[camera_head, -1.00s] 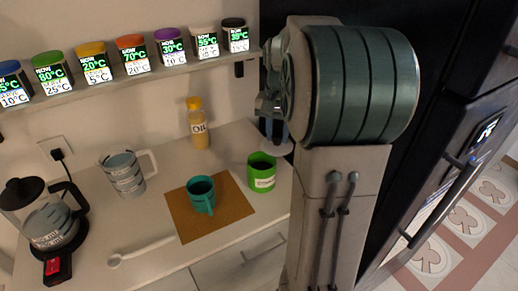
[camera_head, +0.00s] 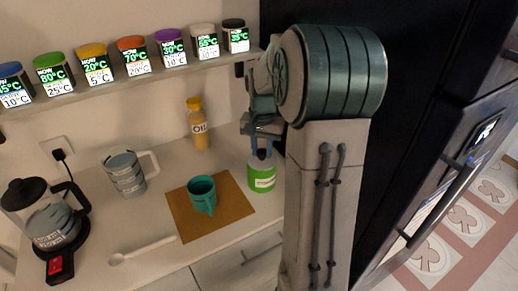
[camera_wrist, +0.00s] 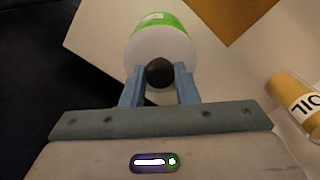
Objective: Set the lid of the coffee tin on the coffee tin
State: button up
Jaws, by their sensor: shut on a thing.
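The green coffee tin (camera_head: 262,184) with a white label stands on the counter, right of the brown mat. The pale round lid (camera_wrist: 160,45) with its dark knob (camera_wrist: 159,73) is in the wrist view. My gripper (camera_head: 262,153) points down over the tin, its blue fingers closed on the knob. In the wrist view, the lid covers the tin's mouth from this angle, with the green side (camera_wrist: 172,18) showing beyond it. I cannot tell whether the lid touches the rim.
A teal mug (camera_head: 202,194) stands on the brown mat (camera_head: 237,208). An oil bottle (camera_head: 198,127) is behind. A pitcher (camera_head: 125,173), a coffee maker (camera_head: 50,222) and a white spoon (camera_head: 143,250) are left.

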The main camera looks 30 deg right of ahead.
aim_at(262, 151)
jog(key=o, duration=1)
jog(key=shift+c, duration=0.2)
notch_tip(262, 151, up, 11)
jog(key=s+a+f+n+t, duration=0.1)
jog(key=s+a+f+n, duration=0.2)
jog(key=s+a, duration=0.4)
jog(key=s+a+f+n+t, duration=0.2)
jog(key=s+a+n, duration=0.3)
jog(key=s+a, duration=0.3)
jog(key=s, duration=0.4)
jog(key=shift+f+n, duration=0.3)
jog(key=shift+f, duration=0.1)
jog(key=shift+s, duration=0.1)
